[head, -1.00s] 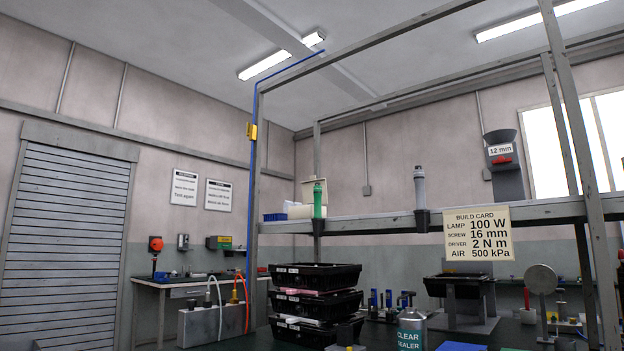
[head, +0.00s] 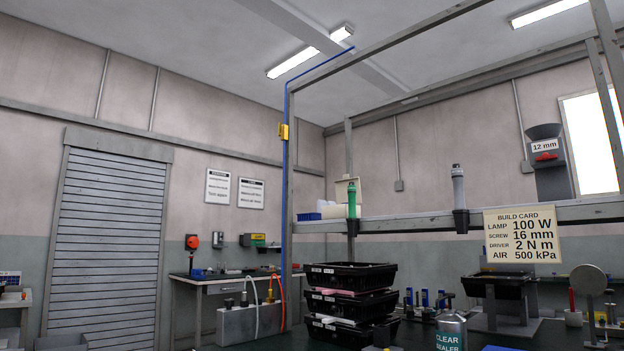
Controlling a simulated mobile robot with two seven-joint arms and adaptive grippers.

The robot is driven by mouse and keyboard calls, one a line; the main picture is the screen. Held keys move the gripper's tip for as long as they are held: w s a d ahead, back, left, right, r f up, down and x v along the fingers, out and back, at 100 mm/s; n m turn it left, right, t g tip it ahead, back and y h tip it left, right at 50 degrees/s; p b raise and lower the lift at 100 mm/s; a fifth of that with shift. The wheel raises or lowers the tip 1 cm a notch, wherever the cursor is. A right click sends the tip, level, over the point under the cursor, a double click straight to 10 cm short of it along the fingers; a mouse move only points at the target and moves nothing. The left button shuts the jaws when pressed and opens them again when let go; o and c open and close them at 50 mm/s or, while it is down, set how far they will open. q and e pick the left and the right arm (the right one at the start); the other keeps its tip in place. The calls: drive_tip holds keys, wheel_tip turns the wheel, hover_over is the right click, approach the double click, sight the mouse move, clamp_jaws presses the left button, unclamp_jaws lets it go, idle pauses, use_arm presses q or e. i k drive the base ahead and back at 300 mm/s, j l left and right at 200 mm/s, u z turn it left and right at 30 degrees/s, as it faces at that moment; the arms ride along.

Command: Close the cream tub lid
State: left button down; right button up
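A cream tub (head: 333,212) sits on the raised shelf in the head view, partly hidden behind a green tool. A cream upright panel (head: 341,192) rises at its back and looks like its lid standing open. The tub is small in the picture, so its inside and hinge cannot be made out. Neither of my grippers shows in the head view.
A green tool (head: 352,200) and a grey tool (head: 458,187) stand in holders along the shelf front. A blue bin (head: 309,216) sits left of the tub. Stacked black crates (head: 349,277) and a clear sealer bottle (head: 451,332) stand below on the bench.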

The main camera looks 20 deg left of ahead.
sight(342, 197)
drive_tip(key=u, duration=0.4)
drive_tip(key=i+j+u, duration=0.1)
drive_tip(key=u, duration=0.75)
drive_tip(key=i+u, duration=0.15)
drive_tip(key=u, duration=0.25)
drive_tip(key=i+l+u, duration=0.1)
drive_tip(key=i+u, duration=0.35)
drive_tip(key=i, duration=2.95)
drive_tip(key=i+z, duration=0.2)
drive_tip(key=i, duration=0.3)
drive_tip(key=i+j+z, duration=0.2)
drive_tip(key=i, duration=0.35)
drive_tip(key=i+j+z, duration=0.2)
drive_tip(key=i, duration=0.3)
drive_tip(key=i+l+z, duration=0.2)
drive_tip(key=i+z, duration=0.6)
drive_tip(key=i+j+z, duration=0.1)
drive_tip(key=i+z, duration=0.3)
drive_tip(key=i, duration=0.15)
drive_tip(key=i+l+z, duration=0.15)
drive_tip(key=i, duration=0.7)
drive_tip(key=i+z, duration=0.1)
drive_tip(key=i, duration=0.7)
drive_tip(key=i+j+z, duration=0.15)
drive_tip(key=i, duration=0.65)
drive_tip(key=i+j+z, duration=0.1)
drive_tip(key=i, duration=0.75)
drive_tip(key=i+z, duration=0.1)
drive_tip(key=z, duration=1.65)
